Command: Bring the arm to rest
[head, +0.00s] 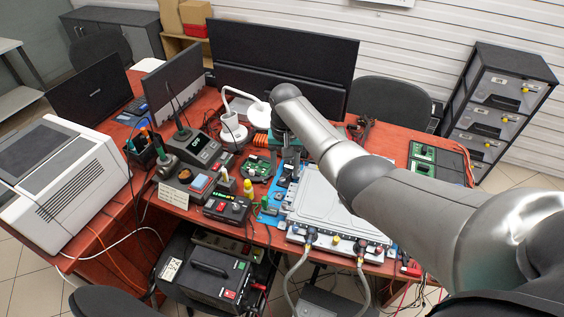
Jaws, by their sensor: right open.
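My right arm (330,145) reaches in from the right edge across the table to its middle. My right gripper (284,150) points down at the arm's far end, above the back left of the silver box (330,202). It is small and partly hidden by the wrist; it is open, with nothing seen held in it. Two grey hoses (292,270) (364,283) hang from the front edge of the box, apart from the gripper. Their upper ends meet dark connectors (310,238) (361,248) at the box front. My left gripper is not in view.
The red-brown table (395,142) is crowded with monitors (270,55), a soldering station (193,146), circuit boards (259,168) and small tools. A white printer-like machine (70,180) stands at left. Green boards (436,157) lie at right. A grey drawer cabinet (500,100) stands behind.

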